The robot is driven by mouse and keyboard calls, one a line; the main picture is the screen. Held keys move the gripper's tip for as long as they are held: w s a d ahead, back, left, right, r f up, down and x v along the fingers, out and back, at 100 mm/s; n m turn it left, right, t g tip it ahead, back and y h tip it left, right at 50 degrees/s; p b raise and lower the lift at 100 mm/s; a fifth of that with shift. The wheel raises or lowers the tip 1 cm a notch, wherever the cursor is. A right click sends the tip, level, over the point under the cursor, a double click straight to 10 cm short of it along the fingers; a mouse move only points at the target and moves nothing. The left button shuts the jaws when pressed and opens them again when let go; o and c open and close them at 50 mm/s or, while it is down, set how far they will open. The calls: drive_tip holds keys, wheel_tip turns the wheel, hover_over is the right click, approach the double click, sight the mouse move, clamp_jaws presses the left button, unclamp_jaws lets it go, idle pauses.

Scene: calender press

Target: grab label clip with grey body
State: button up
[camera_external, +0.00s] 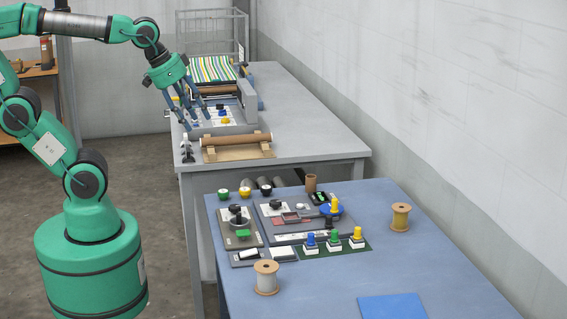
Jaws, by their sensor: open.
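My gripper (190,121) hangs with its fingers pointing down above the left part of the grey table, and it is open. Nothing shows between its fingers. Small dark and light clip-like pieces (187,150) stand at the left edge of the grey table, just below the gripper in the picture. They are too small to tell which one is the label clip with the grey body. The gripper's fingers hide part of the press behind them.
The calender press (248,100) has a striped sheet (212,69) behind it. A brown roll (236,140) lies on a wooden stand in front. The blue table (440,255) holds coloured knobs, trays and thread spools (266,278). The grey table's right side is clear.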

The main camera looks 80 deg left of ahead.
drive_tip(key=w+a+r+n+g+y+p, duration=0.1)
drive_tip(key=w+a+n, duration=0.1)
drive_tip(key=w+a, duration=0.45)
drive_tip(key=w+a+r+n+y+p, duration=0.1)
drive_tip(key=w+a+n+p, duration=0.2)
drive_tip(key=a, duration=0.6)
drive_tip(key=w+a+f+n+g+p, duration=0.1)
drive_tip(key=w+a+f+n, duration=0.1)
drive_tip(key=a, duration=0.6)
drive_tip(key=w+a+f+n+g, duration=0.1)
drive_tip(key=w+a+f+n, duration=0.15)
drive_tip(key=a, duration=0.55)
drive_tip(key=s+a+f+n+g+p, duration=0.1)
drive_tip(key=a+f+n, duration=0.15)
drive_tip(key=a, duration=0.65)
drive_tip(key=s+a+f+n+p, duration=0.15)
drive_tip(key=a+f, duration=0.25)
drive_tip(key=a, duration=0.5)
drive_tip(key=s+a+f+n+p, duration=0.1)
drive_tip(key=s+a+f, duration=0.4)
drive_tip(key=a, duration=0.3)
drive_tip(key=s+a+f+n+g+p, duration=0.1)
drive_tip(key=s+a+f+n, duration=0.1)
drive_tip(key=s+a+f, duration=0.4)
drive_tip(key=a, duration=0.3)
drive_tip(key=shift+f+y, duration=0.3)
drive_tip(key=shift+a+f, duration=0.1)
drive_tip(key=shift+x, duration=4.15)
drive_tip(key=shift+s, duration=0.15)
